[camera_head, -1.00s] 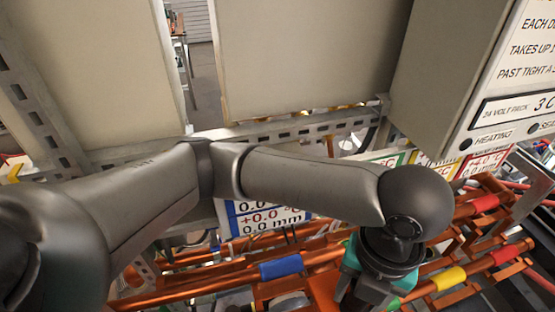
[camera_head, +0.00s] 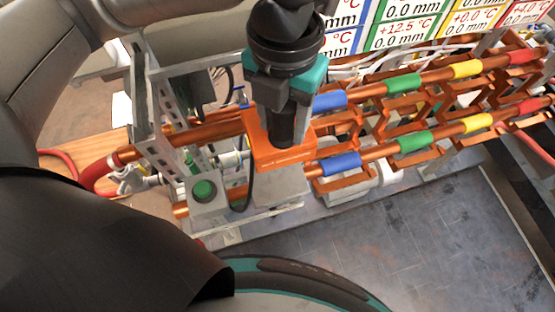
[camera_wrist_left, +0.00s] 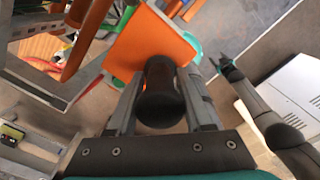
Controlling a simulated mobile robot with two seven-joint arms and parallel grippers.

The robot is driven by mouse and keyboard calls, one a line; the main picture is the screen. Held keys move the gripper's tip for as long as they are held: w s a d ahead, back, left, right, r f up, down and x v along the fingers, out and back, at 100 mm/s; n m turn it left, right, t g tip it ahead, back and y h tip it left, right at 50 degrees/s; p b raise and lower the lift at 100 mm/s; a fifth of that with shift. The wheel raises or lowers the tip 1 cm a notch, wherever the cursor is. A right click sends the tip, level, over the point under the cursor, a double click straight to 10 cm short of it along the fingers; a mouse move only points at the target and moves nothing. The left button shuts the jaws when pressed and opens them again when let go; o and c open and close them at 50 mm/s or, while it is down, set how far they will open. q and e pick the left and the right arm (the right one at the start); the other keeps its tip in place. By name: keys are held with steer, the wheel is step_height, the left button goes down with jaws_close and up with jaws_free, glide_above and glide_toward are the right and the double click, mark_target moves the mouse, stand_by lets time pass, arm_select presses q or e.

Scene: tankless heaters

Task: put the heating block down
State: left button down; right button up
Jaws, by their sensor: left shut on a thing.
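The heating block (camera_head: 268,157) is an orange block with a dark upright handle (camera_head: 283,127). My left gripper (camera_head: 290,112) comes down from above and is shut on that handle. In the left wrist view, the two fingers of the left gripper (camera_wrist_left: 162,100) clamp the black handle (camera_wrist_left: 160,78), with the orange face of the block (camera_wrist_left: 140,48) beyond it. A grey stand (camera_head: 275,190) shows directly below the block; I cannot tell whether they touch. My right gripper (camera_wrist_left: 226,66) shows small at the right in the left wrist view; its jaws are too small to read.
Copper pipes with blue, green, yellow and red bands (camera_head: 405,84) run right of the block. A green button box (camera_head: 205,192) and a slotted metal post (camera_head: 147,105) stand to its left. Display panels (camera_head: 400,25) are behind. Grey floor (camera_head: 440,230) is open at front right.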

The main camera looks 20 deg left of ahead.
arm_select(q)
step_height(320, 180, down, 14)
steer(key=shift+r+b, duration=0.2)
steer(key=shift+b, duration=0.9)
steer(key=shift+f, duration=0.1)
steer(key=shift+c, duration=1.5)
jaws_free()
steer(key=shift+f, duration=0.1)
step_height(320, 180, up, 12)
steer(key=shift+s+r+p, duration=0.1)
steer(key=shift+r+p, duration=0.1)
steer(key=shift+p, duration=0.8)
